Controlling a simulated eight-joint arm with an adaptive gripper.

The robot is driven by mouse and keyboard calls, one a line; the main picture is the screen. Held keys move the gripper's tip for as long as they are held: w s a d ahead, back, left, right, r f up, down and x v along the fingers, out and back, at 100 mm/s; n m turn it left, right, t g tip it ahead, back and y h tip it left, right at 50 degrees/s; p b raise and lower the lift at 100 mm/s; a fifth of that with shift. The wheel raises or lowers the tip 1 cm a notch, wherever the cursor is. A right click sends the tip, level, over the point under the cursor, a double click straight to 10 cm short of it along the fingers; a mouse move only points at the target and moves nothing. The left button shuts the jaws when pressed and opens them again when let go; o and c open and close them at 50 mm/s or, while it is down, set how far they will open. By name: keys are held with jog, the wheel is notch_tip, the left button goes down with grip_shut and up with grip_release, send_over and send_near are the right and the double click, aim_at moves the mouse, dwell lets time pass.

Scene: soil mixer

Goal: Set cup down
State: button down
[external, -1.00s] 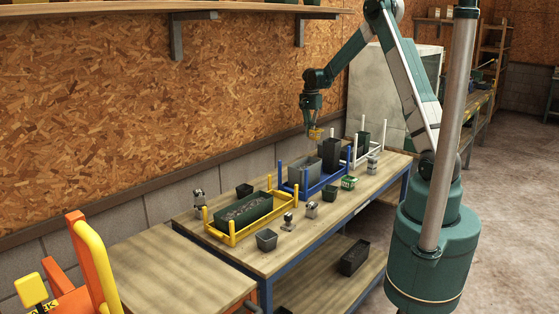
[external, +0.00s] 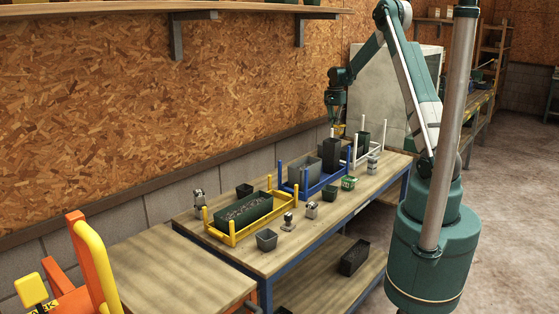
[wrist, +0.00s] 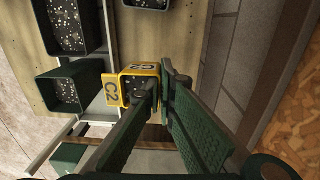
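My gripper (external: 337,122) is at the end of my arm, above the back of the workbench, near the white rack (external: 350,152). In the wrist view its two green fingers (wrist: 162,88) are closed around the near part of a yellow cup marked C2 (wrist: 141,70). A dark, speckled fill shows inside the cup. In the external view the cup (external: 338,131) is a small yellow patch under the gripper, apart from the bench top. The fingers hide part of the cup's near side.
The bench (external: 330,222) bears a blue rack (external: 311,190), a yellow rack (external: 232,238) and a green tub (external: 349,183).

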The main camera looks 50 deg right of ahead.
jog(key=shift+f, duration=3.1)
jog(key=shift+f, duration=0.15)
jog(key=shift+f, duration=1.75)
jog(key=shift+f, duration=0.15)
jog(key=c, duration=2.7)
grip_release()
jog(key=shift+r, duration=0.2)
jog(key=r, duration=1.2)
jog(key=shift+w, duration=0.25)
